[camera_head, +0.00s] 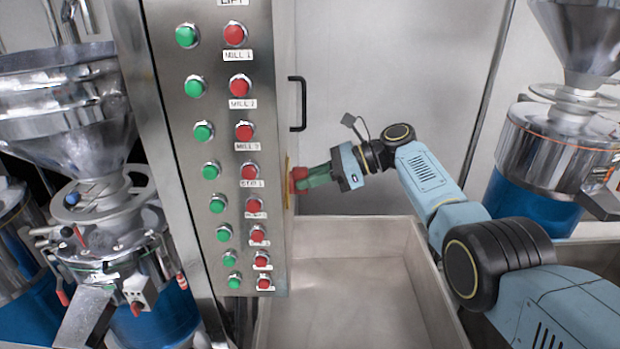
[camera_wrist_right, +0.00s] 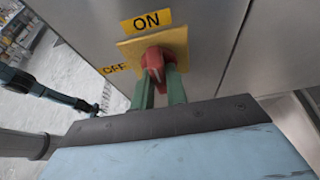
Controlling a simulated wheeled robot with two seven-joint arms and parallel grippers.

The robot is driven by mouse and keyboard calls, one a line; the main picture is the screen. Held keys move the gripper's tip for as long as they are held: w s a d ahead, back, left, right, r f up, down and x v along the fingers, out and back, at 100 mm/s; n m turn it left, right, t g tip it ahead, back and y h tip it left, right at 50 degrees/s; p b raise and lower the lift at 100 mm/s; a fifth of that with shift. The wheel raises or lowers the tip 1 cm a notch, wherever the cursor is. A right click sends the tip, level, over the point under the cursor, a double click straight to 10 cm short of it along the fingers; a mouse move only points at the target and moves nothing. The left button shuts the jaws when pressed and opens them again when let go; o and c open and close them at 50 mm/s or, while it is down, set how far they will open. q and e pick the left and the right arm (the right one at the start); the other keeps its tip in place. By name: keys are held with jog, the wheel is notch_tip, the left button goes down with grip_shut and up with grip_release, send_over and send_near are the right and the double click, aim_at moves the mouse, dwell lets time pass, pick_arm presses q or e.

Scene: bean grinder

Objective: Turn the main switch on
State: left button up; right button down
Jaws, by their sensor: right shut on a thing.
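The main switch is a red rotary handle (camera_wrist_right: 153,62) on a yellow plate (camera_wrist_right: 130,50) on the cabinet's right side face. An ON label (camera_wrist_right: 146,20) sits above it and an OFF label (camera_wrist_right: 114,69) to its left. In the wrist view the handle stands roughly upright, its tip towards ON; its exact angle is partly hidden. My right gripper (camera_head: 314,178) is shut on the red handle, its green fingers (camera_wrist_right: 161,92) on either side. My left arm seems to show at the wrist view's left, its gripper (camera_wrist_right: 88,107) too small to read.
The steel cabinet's front (camera_head: 215,130) carries columns of green and red buttons. A black door handle (camera_head: 299,104) is above my right gripper. A steel trough (camera_head: 350,300) lies below. Mills with funnels stand left (camera_head: 110,230) and right (camera_head: 548,150).

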jog(key=c, duration=1.4)
grip_release()
jog(key=shift+d, duration=0.1)
jog(key=b+v, duration=0.2)
jog(key=v, duration=1.1)
jog(key=shift+b, duration=0.3)
jog(key=shift+d, duration=0.1)
